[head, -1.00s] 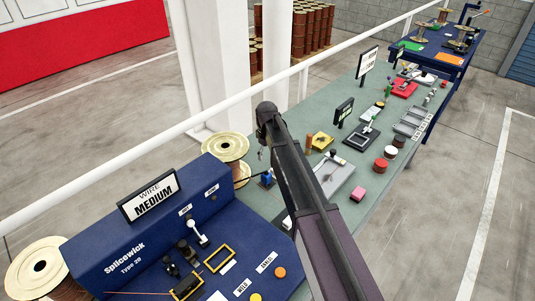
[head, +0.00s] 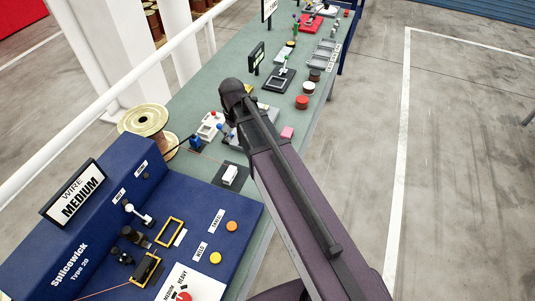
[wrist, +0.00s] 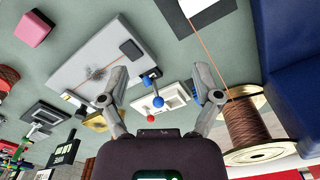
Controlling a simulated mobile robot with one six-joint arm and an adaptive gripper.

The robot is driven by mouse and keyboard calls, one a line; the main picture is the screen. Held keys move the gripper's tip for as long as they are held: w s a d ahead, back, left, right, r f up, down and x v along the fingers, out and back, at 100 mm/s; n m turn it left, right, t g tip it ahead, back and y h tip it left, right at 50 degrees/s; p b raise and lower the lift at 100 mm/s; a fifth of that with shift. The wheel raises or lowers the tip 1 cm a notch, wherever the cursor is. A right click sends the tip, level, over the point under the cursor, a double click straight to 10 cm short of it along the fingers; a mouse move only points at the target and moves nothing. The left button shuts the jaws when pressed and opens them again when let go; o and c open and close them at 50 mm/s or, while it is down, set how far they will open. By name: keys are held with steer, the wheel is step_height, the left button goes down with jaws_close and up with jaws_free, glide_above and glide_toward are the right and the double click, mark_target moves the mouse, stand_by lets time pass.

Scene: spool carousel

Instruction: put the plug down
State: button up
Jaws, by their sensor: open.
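My gripper (wrist: 158,76) is open in the wrist view, its two grey fingers spread wide. No finger visibly holds anything. A small blue block (head: 195,144) with a dark cable stands by the spool in the head view; I cannot tell if it is the plug. A white block (head: 229,174) sits on a dark pad. In the head view my arm hides most of the gripper.
A wire spool (head: 146,120) stands behind the blue Splicewick machine (head: 110,215); in the wrist view the spool (wrist: 246,125) is close to the right finger. A grey plate (wrist: 100,65) lies near the left finger. A pink block (head: 287,132) stands near the bench edge.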

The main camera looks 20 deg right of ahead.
steer(key=s+d+m, duration=0.4)
steer(key=s+d, duration=0.3)
steer(key=s, duration=0.4)
steer(key=shift+s+d, duration=0.3)
steer(key=shift+s, duration=0.05)
steer(key=shift+f, duration=0.1)
step_height(320, 180, down, 4)
steer(key=b, duration=0.4)
steer(key=shift+f+b, duration=0.25)
steer(key=shift+b, duration=0.15)
steer(key=c, duration=0.3)
steer(key=shift+c, duration=0.2)
